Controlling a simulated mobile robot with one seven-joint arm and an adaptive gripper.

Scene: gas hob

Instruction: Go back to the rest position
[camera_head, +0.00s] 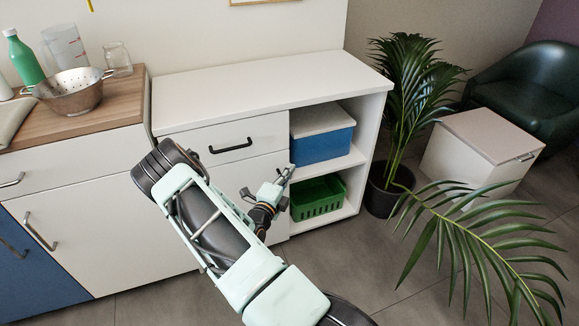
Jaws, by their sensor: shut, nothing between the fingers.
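My gripper (285,174) is at the end of my folded arm, in the middle of the head view. It is small in the picture and looks shut and empty. My arm crosses the lower middle of the picture and hides part of the cabinet door and floor.
A blue box (322,147) and a green basket (318,199) stand on the shelves. A potted palm (392,180) is to the right, with fronds reaching forward. A colander (75,95) and green bottle (24,60) stand on the wooden counter (118,105). A white box table (480,150) stands before an armchair (530,90).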

